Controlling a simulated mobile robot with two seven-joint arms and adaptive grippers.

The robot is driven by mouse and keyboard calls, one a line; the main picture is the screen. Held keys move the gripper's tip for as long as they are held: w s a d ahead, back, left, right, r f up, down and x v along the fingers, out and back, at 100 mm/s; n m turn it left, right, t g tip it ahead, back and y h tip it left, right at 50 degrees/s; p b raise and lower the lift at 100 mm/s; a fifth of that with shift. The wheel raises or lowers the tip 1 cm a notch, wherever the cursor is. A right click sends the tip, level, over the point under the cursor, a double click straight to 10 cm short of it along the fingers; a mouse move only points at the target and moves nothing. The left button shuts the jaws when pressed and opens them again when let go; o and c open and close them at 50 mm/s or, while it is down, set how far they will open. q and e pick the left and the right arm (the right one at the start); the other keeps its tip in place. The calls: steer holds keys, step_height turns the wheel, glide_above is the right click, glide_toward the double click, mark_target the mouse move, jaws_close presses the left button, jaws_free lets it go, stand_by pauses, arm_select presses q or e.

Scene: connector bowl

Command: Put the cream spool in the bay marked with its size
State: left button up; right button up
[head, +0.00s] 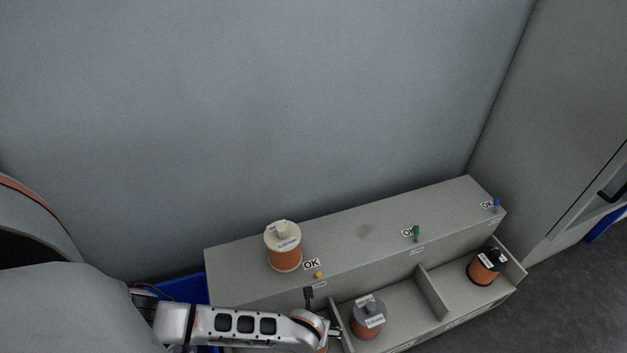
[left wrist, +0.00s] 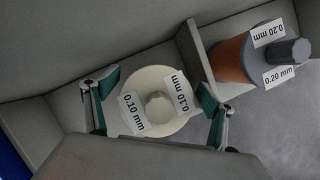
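A cream spool (left wrist: 158,98) with copper-coloured winding and "0.10 mm" labels stands in the left bay of the grey rack (head: 235,265). My left gripper (left wrist: 155,108) is around it, one finger on each side. The fingers look spread, with a small gap at the left finger; contact at the right finger is unclear. In the head view my arm mostly hides this gripper (head: 322,318) and spool. Another cream-topped spool (head: 283,247) stands upright on the rack's upper ledge; its label is too small to read surely. My right gripper is out of view.
A grey spool (head: 368,320), marked "0.20 mm" in the wrist view (left wrist: 240,58), stands in the middle bay. A black-topped spool (head: 485,267) is in the right bay. Dividers (head: 433,292) separate the bays. Yellow (head: 318,274), green (head: 416,232) and blue (head: 496,203) pegs with "OK" tags line the ledge.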

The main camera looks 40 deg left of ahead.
arm_select(q)
step_height(320, 180, up, 3)
steer(key=shift+s+d+f+p, duration=0.1)
steer(key=shift+d+f+p, duration=0.1)
steer(key=shift+p, duration=0.5)
steer(key=p+v, duration=0.1)
steer(key=v, duration=0.1)
steer(key=p+v, duration=0.1)
steer(key=v, duration=0.1)
steer(key=shift+w, duration=0.25)
steer(key=v, duration=0.1)
steer(key=p+v, duration=0.1)
steer(key=v, duration=0.1)
steer(key=p+v, duration=0.1)
steer(key=v, duration=0.1)
steer(key=shift+s, duration=0.3)
steer(key=shift+s+r+p, duration=0.1)
steer(key=shift+s+p, duration=0.1)
steer(key=shift+p, duration=0.1)
steer(key=shift+s, duration=0.25)
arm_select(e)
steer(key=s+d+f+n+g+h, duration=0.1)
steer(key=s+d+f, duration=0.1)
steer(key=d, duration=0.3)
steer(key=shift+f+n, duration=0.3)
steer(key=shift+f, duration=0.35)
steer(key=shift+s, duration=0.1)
